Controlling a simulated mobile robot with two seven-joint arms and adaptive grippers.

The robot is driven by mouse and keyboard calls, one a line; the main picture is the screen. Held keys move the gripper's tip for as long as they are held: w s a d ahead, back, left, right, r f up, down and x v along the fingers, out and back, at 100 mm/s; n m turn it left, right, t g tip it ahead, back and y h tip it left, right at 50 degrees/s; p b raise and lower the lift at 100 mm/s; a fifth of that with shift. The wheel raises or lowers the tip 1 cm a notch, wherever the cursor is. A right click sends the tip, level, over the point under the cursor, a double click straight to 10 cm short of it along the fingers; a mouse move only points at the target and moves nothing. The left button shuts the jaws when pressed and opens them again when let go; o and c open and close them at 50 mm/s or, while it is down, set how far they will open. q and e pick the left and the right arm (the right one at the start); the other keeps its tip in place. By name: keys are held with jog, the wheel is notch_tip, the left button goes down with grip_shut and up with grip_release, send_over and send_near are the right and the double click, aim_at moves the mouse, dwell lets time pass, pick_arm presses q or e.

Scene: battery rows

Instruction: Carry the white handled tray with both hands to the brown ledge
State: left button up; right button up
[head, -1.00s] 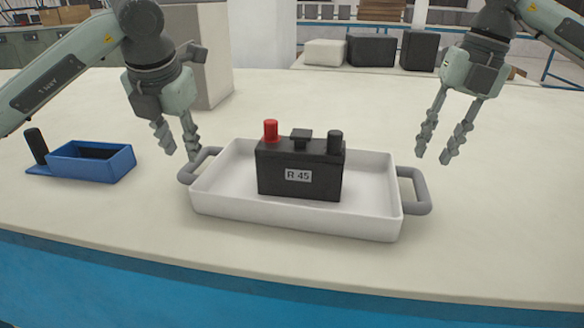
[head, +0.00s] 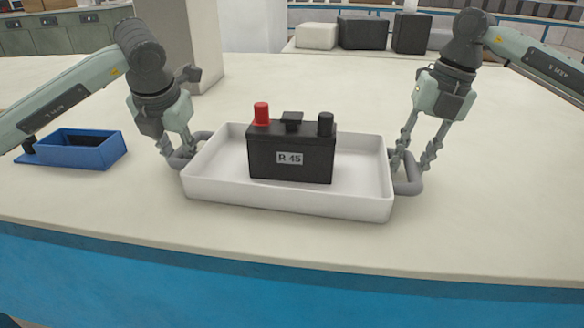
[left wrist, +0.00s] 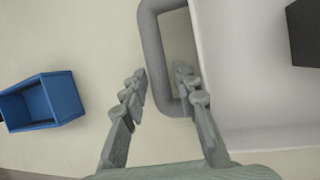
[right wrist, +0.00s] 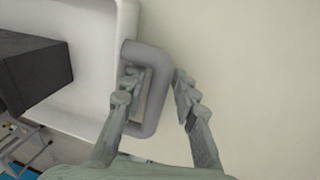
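The white tray (head: 290,200) stands on the pale table and carries a black battery (head: 291,160) labelled R 45 with a red terminal. It has a grey handle at each end. My left gripper (head: 178,158) is at the left handle (left wrist: 158,62); in the left wrist view its open fingers (left wrist: 165,90) straddle the handle's outer bar. My right gripper (head: 410,165) is at the right handle (head: 410,184); in the right wrist view its open fingers (right wrist: 154,88) straddle the right handle's outer bar (right wrist: 158,90). I cannot make out a brown ledge.
A blue open box (head: 82,148) stands on the table to the left. A pale post (head: 190,40) rises behind the left gripper. Black boxes (head: 365,32) and a whitish box (head: 316,36) stand beyond the table. The table's front edge is clear.

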pick_arm(q)
jog(key=shift+w+f, duration=0.15)
jog(key=shift+f, duration=0.05)
pick_arm(e)
jog(key=shift+f, duration=0.2)
pick_arm(q)
grip_shut()
pick_arm(e)
grip_shut()
